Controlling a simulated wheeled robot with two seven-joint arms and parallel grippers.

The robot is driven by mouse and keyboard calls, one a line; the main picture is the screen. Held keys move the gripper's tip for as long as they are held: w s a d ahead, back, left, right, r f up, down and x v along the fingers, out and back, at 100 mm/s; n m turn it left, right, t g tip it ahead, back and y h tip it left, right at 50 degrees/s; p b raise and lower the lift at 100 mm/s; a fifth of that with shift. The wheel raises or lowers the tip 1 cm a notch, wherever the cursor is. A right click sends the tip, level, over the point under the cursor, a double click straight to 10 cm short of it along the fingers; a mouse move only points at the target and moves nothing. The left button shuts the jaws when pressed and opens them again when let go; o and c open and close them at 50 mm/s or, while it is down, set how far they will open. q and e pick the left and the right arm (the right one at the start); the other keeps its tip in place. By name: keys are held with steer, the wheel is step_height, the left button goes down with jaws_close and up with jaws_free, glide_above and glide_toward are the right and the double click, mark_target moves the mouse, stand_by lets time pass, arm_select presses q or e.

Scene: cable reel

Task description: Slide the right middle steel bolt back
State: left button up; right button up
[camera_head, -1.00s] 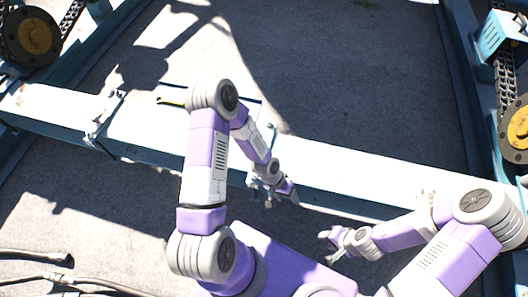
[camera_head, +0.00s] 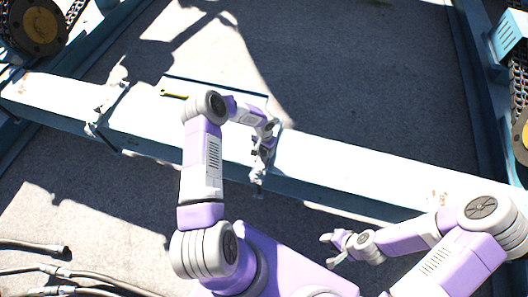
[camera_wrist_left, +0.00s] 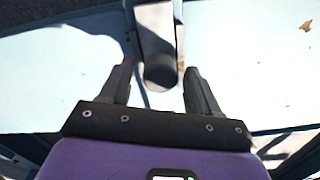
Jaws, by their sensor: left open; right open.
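The steel bolt (camera_wrist_left: 158,45) shows in the left wrist view as a grey, round-ended bar on the pale blue beam. Its near end lies between and just beyond the fingers of my left gripper (camera_wrist_left: 158,78), which is open with one finger to each side. I cannot tell whether either finger touches it. In the head view my left gripper (camera_head: 262,157) is over the right-hand fitting of the beam, and the arm hides most of the bolt there. My right gripper (camera_head: 332,247) is open and empty in front of the beam.
The pale blue beam (camera_head: 340,165) crosses the view. A second metal fitting (camera_head: 108,103) sits on it to the left. Hoses (camera_head: 60,272) lie on the ground at lower left. Reels with chains stand at both sides.

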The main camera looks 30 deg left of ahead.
arm_select(q)
steer(key=shift+f, duration=0.65)
jaws_close()
